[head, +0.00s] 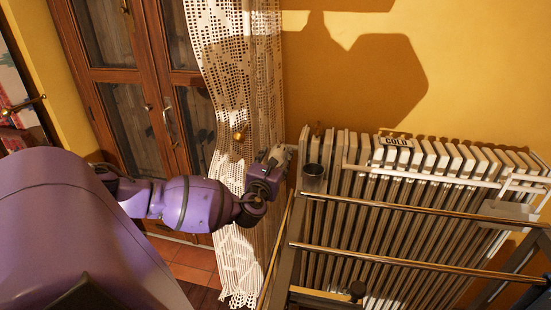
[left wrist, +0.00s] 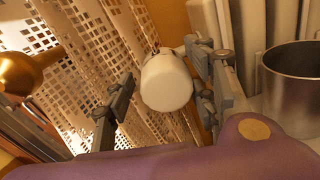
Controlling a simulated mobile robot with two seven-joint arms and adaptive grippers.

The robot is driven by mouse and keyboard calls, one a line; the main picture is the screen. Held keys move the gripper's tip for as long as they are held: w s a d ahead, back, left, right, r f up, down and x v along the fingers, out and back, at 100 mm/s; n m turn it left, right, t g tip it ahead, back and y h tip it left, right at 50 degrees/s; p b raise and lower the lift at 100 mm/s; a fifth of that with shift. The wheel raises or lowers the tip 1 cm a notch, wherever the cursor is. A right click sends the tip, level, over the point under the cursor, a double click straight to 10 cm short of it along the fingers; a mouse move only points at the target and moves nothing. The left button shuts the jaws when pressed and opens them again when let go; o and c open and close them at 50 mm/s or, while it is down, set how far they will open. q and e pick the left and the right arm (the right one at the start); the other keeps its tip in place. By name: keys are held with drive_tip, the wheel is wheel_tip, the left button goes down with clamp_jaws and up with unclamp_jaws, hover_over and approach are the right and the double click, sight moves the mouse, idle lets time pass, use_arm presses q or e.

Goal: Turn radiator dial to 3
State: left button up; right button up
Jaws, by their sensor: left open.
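The radiator dial, a plain white rounded knob (left wrist: 166,82), shows in the left wrist view at the left end of the radiator. No number can be read on it. My left gripper (left wrist: 160,68) is open, with one grey finger on each side of the dial. I cannot tell whether either finger touches it. In the head view my left gripper (head: 277,160) is at the left end of the white ribbed radiator (head: 345,225), and the dial is mostly hidden there. My right gripper is not in view.
A metal cup (head: 313,178) stands close right of my left gripper, on the radiator. A lace curtain (head: 238,75) and a brass knob (left wrist: 25,72) are on the left. A metal-railed rack (head: 400,209) stands in front of the radiator.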

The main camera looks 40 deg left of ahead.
use_arm(q)
drive_tip(key=shift+c, duration=1.1)
drive_tip(key=c, duration=0.8)
drive_tip(key=shift+c, duration=0.3)
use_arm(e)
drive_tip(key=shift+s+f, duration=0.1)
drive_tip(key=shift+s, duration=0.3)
